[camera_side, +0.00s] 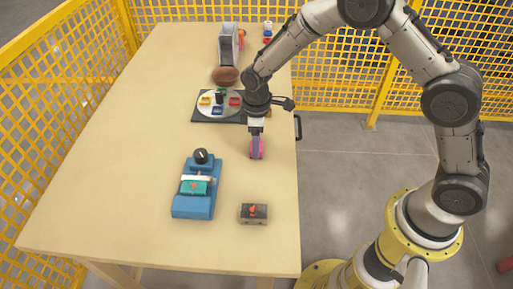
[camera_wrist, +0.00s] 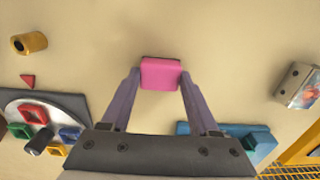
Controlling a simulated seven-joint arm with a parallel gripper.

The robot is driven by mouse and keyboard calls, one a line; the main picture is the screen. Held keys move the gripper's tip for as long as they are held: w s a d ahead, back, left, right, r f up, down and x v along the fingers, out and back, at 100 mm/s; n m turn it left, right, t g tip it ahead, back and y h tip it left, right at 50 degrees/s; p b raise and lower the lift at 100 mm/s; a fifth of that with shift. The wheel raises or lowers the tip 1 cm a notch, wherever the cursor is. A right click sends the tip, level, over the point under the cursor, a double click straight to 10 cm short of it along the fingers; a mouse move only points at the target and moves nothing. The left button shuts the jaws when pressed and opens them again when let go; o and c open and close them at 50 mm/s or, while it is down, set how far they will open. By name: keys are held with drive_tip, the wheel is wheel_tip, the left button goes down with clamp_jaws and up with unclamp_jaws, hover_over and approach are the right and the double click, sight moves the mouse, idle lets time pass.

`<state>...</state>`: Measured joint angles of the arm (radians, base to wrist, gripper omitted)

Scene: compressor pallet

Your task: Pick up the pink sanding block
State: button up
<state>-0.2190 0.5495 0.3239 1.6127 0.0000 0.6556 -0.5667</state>
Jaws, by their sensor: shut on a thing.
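The pink sanding block (camera_side: 257,149) is a small pink piece near the right edge of the table in the side view. It also shows in the wrist view (camera_wrist: 160,73), between the two fingertips. My gripper (camera_side: 256,142) points straight down and is shut on the block. In the wrist view my gripper's fingers (camera_wrist: 160,82) touch the block's left and right sides. Whether the block touches the table or is just above it, I cannot tell.
A blue device (camera_side: 193,206) with a black knob stands in front on the wooden table (camera_side: 110,150). A small grey box (camera_side: 253,220) with a red part lies nearby.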

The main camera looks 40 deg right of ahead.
drive_tip(key=shift+r, duration=0.4)
wheel_tip(320, 180, up, 2)
drive_tip(key=shift+w+r, duration=0.1)
drive_tip(key=s+d+r, duration=0.3)
drive_tip(key=s+r, duration=0.7)
drive_tip(key=s, duration=0.4)
drive_tip(key=shift+w, duration=0.1)
drive_tip(key=o, duration=0.7)
drive_tip(key=shift+c, duration=0.2)
drive_tip(key=c, duration=0.5)
